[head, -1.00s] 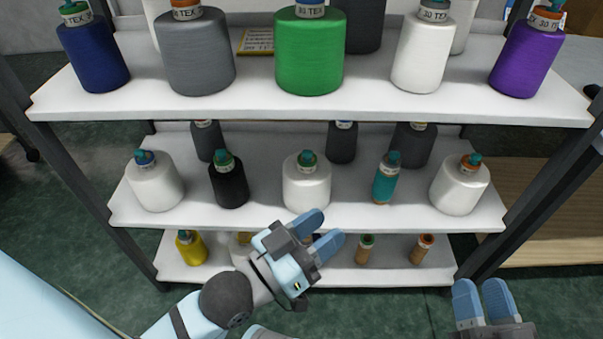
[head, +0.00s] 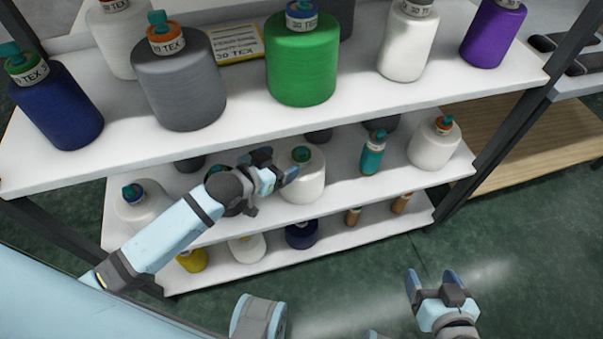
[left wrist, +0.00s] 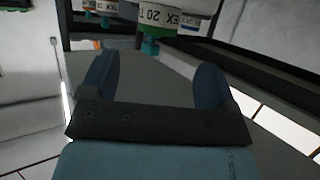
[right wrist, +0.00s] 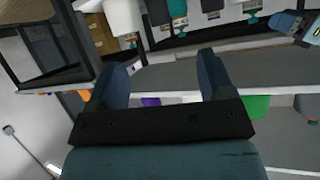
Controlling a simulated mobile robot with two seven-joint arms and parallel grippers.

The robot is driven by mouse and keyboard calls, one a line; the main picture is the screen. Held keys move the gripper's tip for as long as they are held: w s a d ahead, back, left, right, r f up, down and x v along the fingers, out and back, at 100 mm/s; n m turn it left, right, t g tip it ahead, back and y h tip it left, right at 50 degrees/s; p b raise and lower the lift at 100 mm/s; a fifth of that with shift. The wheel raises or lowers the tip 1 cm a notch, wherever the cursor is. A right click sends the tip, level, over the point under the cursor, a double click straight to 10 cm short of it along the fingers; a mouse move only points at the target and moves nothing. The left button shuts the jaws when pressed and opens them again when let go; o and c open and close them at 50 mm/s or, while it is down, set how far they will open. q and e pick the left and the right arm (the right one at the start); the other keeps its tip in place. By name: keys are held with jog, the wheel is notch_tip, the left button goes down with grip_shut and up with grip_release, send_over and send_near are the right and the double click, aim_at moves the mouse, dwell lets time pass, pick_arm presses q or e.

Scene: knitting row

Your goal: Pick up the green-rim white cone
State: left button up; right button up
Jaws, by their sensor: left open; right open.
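The green-rim white cone (head: 303,185) stands upright on the middle shelf, its left side partly hidden behind my left gripper. In the left wrist view a white cone with a green-rimmed label (left wrist: 165,20) hangs upside down at the top edge, beyond the fingertips. My left gripper (head: 277,166) is open and empty, close beside the cone's left front; I cannot tell whether it touches. Its open fingers also show in the left wrist view (left wrist: 157,70). My right gripper (head: 433,279) is open and empty, low in front of the rack at the right.
A teal spool (head: 372,156) and an orange-rim white cone (head: 434,150) stand to the right on the same shelf. A blue-rim white cone (head: 143,210) stands at its left end. The top shelf (head: 240,125) overhangs with large cones. The floor (head: 500,260) at right is clear.

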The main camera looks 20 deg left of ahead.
aim_at(298, 157)
pick_arm(q)
jog(key=x, duration=0.2)
jog(key=shift+w+d+f, duration=0.1)
jog(key=shift+w+f, duration=0.05)
jog(key=shift+w, duration=0.15)
jog(key=shift+w+d+f+b, duration=0.2)
jog(key=shift+w+d+b, duration=0.1)
jog(key=shift+w+b, duration=0.1)
jog(key=b+x, duration=0.1)
jog(key=x, duration=0.2)
jog(key=shift+w+d+f, duration=0.15)
jog(key=shift+d+f, duration=0.05)
jog(key=shift+f, duration=0.05)
jog(key=shift+w+d+f, duration=0.1)
jog(key=shift+w+d, duration=0.1)
jog(key=shift+w, duration=0.25)
jog(key=c, duration=1)
grip_shut()
pick_arm(e)
jog(key=shift+w+a+r+t+y, duration=0.3)
jog(key=shift+w+a+r+t, duration=0.25)
jog(key=shift+a+r, duration=0.2)
